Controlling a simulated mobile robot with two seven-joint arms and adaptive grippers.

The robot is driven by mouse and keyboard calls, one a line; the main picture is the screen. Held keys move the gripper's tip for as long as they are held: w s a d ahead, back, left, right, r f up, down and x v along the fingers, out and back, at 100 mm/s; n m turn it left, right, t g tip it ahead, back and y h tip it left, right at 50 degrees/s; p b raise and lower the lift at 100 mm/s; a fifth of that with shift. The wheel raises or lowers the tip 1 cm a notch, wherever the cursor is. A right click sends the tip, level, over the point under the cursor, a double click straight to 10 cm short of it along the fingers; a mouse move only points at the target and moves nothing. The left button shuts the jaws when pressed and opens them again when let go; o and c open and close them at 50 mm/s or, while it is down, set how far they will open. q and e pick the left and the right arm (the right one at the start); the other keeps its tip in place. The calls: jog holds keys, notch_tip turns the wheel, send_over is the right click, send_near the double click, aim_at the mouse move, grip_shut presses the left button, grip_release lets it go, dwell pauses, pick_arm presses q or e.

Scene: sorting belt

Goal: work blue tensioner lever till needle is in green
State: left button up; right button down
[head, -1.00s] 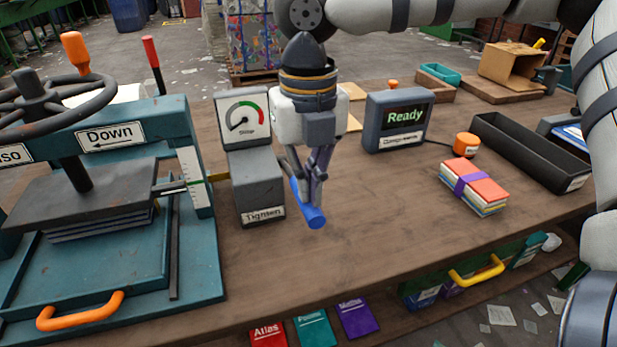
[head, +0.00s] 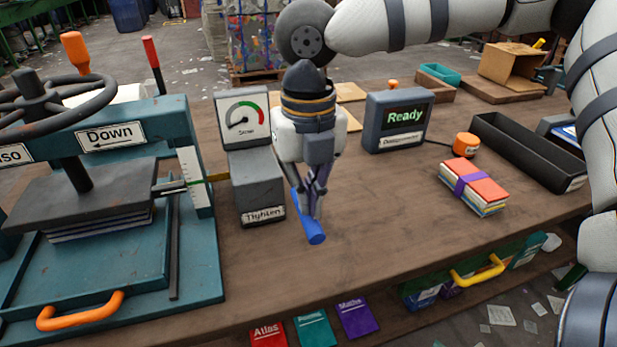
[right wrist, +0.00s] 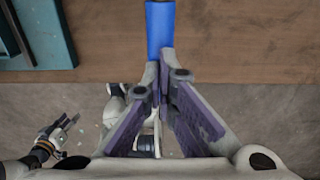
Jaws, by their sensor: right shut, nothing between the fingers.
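The blue tensioner lever (head: 312,230) sticks out from the grey box labelled "Tighten" (head: 258,187) and points down toward the table's front. My right gripper (head: 317,214) is shut and empty, its fingertips at the lever, seemingly touching it. The right wrist view shows the lever (right wrist: 160,28) just beyond the closed fingertips (right wrist: 165,70). The gauge (head: 242,118) on the box has a green arc at upper right and red at right. Its dark needle seems to point to the lower left, outside the green. My left gripper (right wrist: 68,124) is small in the right wrist view.
A teal press (head: 110,265) with a handwheel stands left of the box. A "Ready" screen (head: 398,120), an orange button (head: 466,145), a strapped book stack (head: 474,187) and a black tray (head: 530,150) stand to the right. The table between is clear.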

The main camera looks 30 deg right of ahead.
jog(key=shift+f, duration=1)
notch_tip(320, 180, up, 14)
dwell(0.8)
jog(key=shift+a+r, duration=0.1)
dwell(0.6)
